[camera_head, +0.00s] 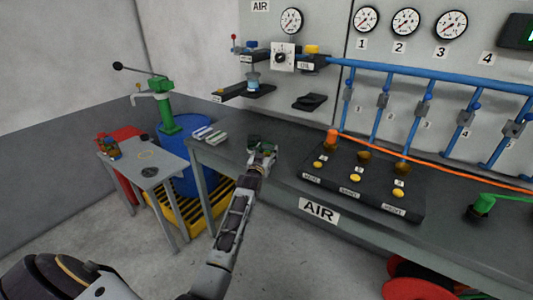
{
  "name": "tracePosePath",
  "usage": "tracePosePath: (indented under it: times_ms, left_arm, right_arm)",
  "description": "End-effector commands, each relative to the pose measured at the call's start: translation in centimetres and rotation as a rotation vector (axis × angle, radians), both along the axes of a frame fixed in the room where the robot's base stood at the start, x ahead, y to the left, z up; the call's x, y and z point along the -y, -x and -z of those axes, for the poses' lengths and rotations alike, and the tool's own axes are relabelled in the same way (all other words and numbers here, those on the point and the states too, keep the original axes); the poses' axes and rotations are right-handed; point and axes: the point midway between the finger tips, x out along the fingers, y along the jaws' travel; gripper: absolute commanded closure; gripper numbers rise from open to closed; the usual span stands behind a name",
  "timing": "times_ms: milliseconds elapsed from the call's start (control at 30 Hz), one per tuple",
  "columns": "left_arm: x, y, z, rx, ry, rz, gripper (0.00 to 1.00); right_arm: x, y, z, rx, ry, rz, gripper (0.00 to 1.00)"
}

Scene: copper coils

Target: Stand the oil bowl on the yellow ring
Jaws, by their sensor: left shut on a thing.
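My left arm reaches up from the bottom, and its gripper (262,154) is over the front of the grey workbench, left of the black button panel. It is shut on a small dark, greenish thing (254,140), which looks like the oil bowl. The fingers partly cover it, and I cannot tell whether it touches the bench. A thin yellowish ring (148,155) is marked on the small grey side table (158,174) at the left, well apart from the gripper. My right gripper is not in view.
A blue drum (188,172) with a green hand pump (165,105) stands on a yellow grate behind the side table. Small coloured items (108,146) sit at that table's left. Two pale blocks (210,135) lie on the bench. The black panel (362,182) with buttons is to the right.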

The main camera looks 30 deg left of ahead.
Motion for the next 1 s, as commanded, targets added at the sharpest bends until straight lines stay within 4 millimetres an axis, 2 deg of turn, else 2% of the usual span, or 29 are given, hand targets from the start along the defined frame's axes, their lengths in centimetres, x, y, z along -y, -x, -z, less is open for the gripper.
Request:
tracePosePath:
  times_ms: [400, 433, 567, 1000]
  left_arm:
    - [-0.01, -0.01, 0.17, 0.002, 0.0, 0.0, 0.77]
    - [0.0, -0.01, 0.18, 0.001, 0.0, 0.0, 0.43]
    - [-0.01, -0.01, 0.17, 0.001, 0.0, 0.0, 0.26]
    - [-0.01, -0.01, -0.11, 0.002, 0.0, 0.0, 0.25]
  right_arm:
    - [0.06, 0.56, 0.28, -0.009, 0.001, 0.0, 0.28]
    - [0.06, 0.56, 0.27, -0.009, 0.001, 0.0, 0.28]
    - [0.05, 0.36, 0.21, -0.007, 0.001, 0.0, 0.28]
    - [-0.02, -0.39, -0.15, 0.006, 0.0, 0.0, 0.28]
